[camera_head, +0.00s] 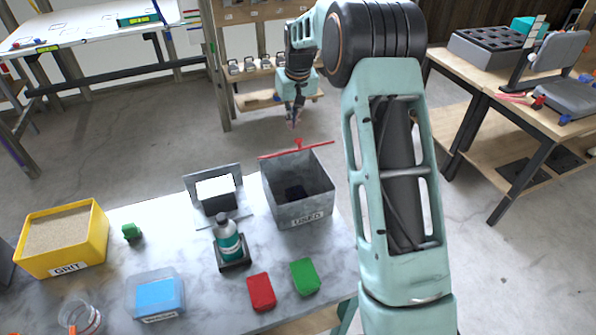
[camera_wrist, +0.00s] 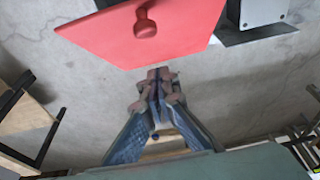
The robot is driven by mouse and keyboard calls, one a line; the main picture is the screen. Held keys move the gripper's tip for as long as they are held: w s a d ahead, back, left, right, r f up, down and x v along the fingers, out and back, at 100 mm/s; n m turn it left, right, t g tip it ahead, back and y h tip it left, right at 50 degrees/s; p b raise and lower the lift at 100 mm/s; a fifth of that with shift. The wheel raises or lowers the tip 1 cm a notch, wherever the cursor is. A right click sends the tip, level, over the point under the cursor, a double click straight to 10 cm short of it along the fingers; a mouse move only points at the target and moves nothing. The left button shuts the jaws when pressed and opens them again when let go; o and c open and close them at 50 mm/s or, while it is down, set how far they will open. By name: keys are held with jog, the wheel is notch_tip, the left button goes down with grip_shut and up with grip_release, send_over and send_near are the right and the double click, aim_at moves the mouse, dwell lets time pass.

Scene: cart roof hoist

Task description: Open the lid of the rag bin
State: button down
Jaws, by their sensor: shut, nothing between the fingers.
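The grey bin (camera_head: 303,212) labelled USED stands at the back edge of the marble-topped table. Its red lid (camera_head: 270,156) stands up at the bin's far rim, seen nearly edge-on, with its red knob (camera_head: 298,144) on the far side. The bin's mouth is uncovered and something dark (camera_head: 294,192) lies inside. In the wrist view the lid (camera_wrist: 190,32) shows its face and the knob (camera_wrist: 145,24). My gripper (camera_head: 294,123) is beyond the bin, above the floor, pointing down. Its fingers (camera_wrist: 157,75) are shut and empty, apart from the knob and close to the lid's edge in the picture.
Left of the bin is a grey stand with a white panel (camera_head: 215,187). In front are a teal bottle (camera_head: 228,240), red block (camera_head: 261,291) and green block (camera_head: 304,276). A yellow GRIT box (camera_head: 63,240) stands left. Open floor lies behind the table.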

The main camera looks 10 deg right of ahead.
jog(key=shift+w, duration=0.15)
jog(key=shift+w+a+r, duration=0.15)
jog(key=shift+w+r, duration=0.1)
jog(key=shift+w, duration=0.55)
jog(key=shift+w+a+r, duration=0.2)
jog(key=shift+w+r, duration=0.05)
jog(key=shift+w, duration=0.55)
jog(key=shift+w+a+r, duration=0.15)
jog(key=shift+w+r, duration=0.1)
jog(key=shift+w, duration=0.55)
jog(key=c, duration=2.7)
grip_release()
jog(key=o, duration=0.9)
jog(key=shift+c, duration=0.2)
notch_tip(320, 180, up, 8)
jog(key=shift+r, duration=0.1)
